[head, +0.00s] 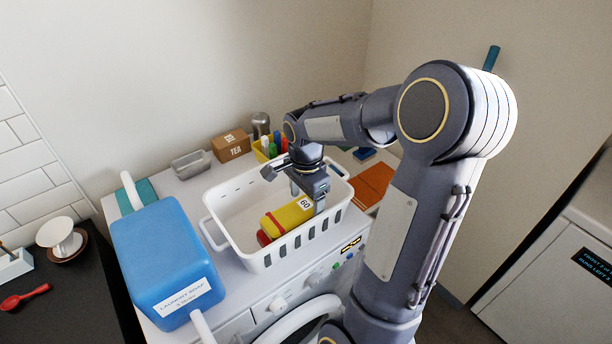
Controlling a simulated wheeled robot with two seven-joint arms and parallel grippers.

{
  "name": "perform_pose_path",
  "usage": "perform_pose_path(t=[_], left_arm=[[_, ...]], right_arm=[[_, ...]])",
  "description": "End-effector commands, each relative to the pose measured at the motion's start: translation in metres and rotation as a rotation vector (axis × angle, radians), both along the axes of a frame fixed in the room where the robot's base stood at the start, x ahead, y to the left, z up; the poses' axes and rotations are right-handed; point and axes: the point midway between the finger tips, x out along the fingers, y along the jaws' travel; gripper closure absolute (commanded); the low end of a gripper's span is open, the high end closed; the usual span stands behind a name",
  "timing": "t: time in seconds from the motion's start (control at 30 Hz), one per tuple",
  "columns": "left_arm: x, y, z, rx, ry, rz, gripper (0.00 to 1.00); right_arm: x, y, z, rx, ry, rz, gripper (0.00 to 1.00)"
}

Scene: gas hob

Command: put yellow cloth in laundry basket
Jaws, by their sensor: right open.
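The white laundry basket (225,247) stands on top of a white washing machine. A yellow cloth (283,219), with a white tag reading 60, lies inside the basket near its front wall. A red item (264,238) shows partly beneath and beside it. My right gripper (308,196) is open and points down inside the basket, just above the right end of the yellow cloth. From this angle I cannot tell whether a fingertip touches the cloth. My left gripper is out of view.
A blue laundry soap container (160,254) stands left of the basket. An orange-brown item (373,184) lies to the right.

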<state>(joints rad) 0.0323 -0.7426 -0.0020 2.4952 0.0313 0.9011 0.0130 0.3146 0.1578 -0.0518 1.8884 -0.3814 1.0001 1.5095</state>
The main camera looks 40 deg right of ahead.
Motion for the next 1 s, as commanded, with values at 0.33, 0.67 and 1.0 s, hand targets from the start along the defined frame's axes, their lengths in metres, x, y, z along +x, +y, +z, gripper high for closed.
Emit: perform_pose_path(t=[0.33, 0.67, 1.0], left_arm=[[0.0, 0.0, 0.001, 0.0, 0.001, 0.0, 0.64], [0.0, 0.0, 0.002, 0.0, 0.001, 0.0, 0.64], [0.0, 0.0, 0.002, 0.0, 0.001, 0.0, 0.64]], right_arm=[[0.001, 0.0, 0.077, -0.001, -0.006, 0.002, 0.3], [-0.007, 0.009, 0.109, 0.013, -0.027, 0.066, 0.3], [-0.095, 0.121, 0.104, 0.022, -0.436, 1.018, 0.3]])
